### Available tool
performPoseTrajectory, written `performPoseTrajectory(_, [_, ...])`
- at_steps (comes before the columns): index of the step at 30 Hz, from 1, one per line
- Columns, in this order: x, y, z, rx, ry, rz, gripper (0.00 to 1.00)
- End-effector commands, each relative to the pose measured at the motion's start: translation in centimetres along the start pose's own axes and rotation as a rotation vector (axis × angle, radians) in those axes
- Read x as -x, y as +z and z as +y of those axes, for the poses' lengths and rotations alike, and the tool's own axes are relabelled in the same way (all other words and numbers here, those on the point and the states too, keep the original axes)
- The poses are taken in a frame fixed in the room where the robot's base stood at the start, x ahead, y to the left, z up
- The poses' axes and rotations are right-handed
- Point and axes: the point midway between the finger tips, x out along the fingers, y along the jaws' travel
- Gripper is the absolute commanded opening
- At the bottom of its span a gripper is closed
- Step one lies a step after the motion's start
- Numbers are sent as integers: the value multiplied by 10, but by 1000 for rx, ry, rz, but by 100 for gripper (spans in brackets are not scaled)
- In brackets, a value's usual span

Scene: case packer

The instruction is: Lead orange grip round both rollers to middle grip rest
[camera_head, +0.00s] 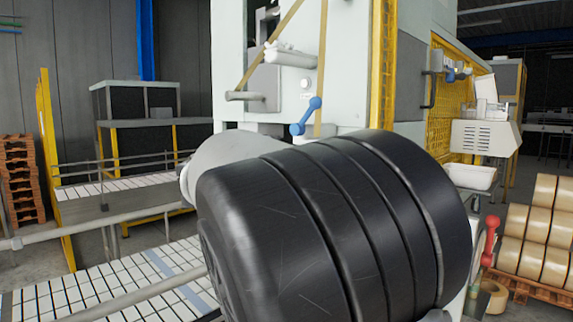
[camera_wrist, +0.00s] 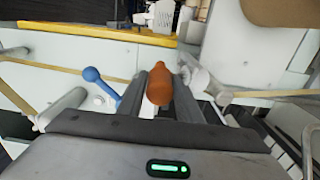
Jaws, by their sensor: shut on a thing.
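In the wrist view my gripper (camera_wrist: 158,96) is shut on the orange grip (camera_wrist: 160,72), which sits between the two dark fingers. A pale roller (camera_wrist: 198,80) is just right of the fingers, and another pale roller (camera_wrist: 62,108) lies at the left. In the head view one roller (camera_head: 290,56) sticks out of the pale machine face, with a second, lower roller (camera_head: 245,96) to its left. A tan band (camera_head: 272,42) slants between them. My gripper and the orange grip are hidden there behind my dark arm. I cannot identify the middle grip rest.
A blue lever (camera_head: 306,116) with ball ends stands out from the machine face, close left of my gripper in the wrist view (camera_wrist: 102,83). A red handle (camera_head: 490,240) is at the right. A railed conveyor (camera_head: 100,278) runs at lower left. Yellow guarding (camera_head: 382,62) flanks the machine.

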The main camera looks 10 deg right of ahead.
Motion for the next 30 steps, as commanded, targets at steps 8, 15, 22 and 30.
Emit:
performPoseTrajectory(8, [0,0,0,0,1,0,0])
performPoseTrajectory(15, [0,0,0,0,1,0,0])
performPoseTrajectory(22, [0,0,-3,0,1,0,0])
performPoseTrajectory(30, [0,0,-12,0,4,0,0])
